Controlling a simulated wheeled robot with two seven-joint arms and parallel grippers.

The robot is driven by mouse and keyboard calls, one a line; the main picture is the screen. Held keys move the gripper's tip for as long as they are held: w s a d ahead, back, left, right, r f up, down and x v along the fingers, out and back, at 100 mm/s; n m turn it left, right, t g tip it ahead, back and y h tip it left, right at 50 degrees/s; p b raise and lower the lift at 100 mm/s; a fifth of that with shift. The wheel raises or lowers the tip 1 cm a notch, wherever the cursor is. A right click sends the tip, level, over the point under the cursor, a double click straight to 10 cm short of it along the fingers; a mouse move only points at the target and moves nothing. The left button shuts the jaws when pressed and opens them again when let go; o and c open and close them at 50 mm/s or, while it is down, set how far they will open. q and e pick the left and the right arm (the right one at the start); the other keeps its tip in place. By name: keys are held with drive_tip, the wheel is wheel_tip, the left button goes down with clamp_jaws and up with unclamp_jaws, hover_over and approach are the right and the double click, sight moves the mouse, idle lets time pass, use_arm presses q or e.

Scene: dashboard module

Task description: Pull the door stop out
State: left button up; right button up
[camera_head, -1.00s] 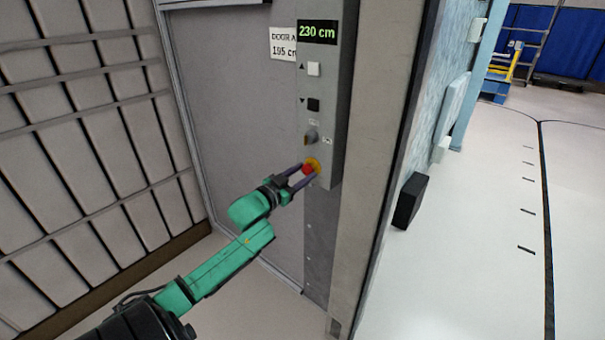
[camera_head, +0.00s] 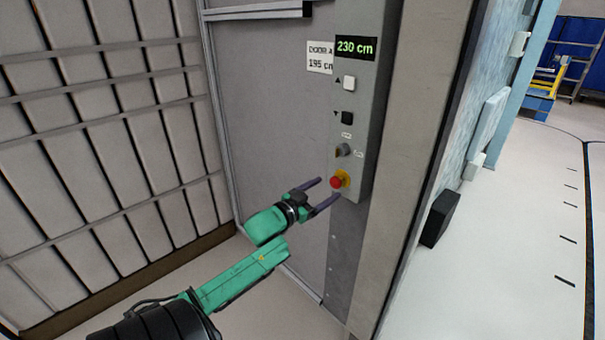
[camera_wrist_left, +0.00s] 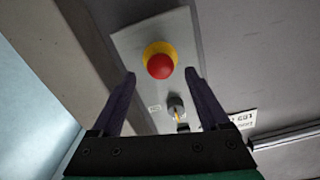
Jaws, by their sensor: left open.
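The door stop is a red mushroom button (camera_head: 337,182) on a yellow collar, low on the grey control panel (camera_head: 362,100). In the left wrist view the red button (camera_wrist_left: 160,66) shows ahead, between and beyond the fingertips. My left gripper (camera_head: 328,193) is open and empty, with its fingers pointing at the button. In the head view its fingertips are just left of and below the button, apart from it. The left gripper also shows in the left wrist view (camera_wrist_left: 160,77). My right gripper is not in view.
Above the button are a rotary switch (camera_head: 343,150), a black down button (camera_head: 347,117), a white up button (camera_head: 349,83) and a display (camera_head: 355,48) reading 230 cm. A grey door (camera_head: 265,110) stands left of the panel. A black box (camera_head: 439,218) is at the right.

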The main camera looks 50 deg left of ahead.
use_arm(q)
drive_tip(key=s, duration=1.2)
drive_tip(key=shift+d, duration=0.15)
drive_tip(key=s+a+f+n+g+y, duration=0.1)
drive_tip(key=a+f+g, duration=0.1)
drive_tip(key=f, duration=0.5)
drive_tip(key=s+a+f+n+g+y, duration=0.1)
drive_tip(key=s+a+f, duration=0.1)
drive_tip(key=f, duration=0.5)
drive_tip(key=s+d+f+n+g, duration=0.1)
drive_tip(key=s+d+f+g, duration=0.2)
drive_tip(key=f, duration=0.8)
drive_tip(key=s+f+g, duration=0.3)
drive_tip(key=s+f, duration=0.2)
drive_tip(key=f, duration=0.6)
drive_tip(key=s+d+f+m+g+h, duration=0.2)
drive_tip(key=s+d+f+g, duration=0.6)
drive_tip(key=s+d+f, duration=1)
drive_tip(key=shift+s+d+f+m, duration=0.4)
drive_tip(key=shift+s+f+m, duration=0.2)
drive_tip(key=shift+f, duration=0.25)
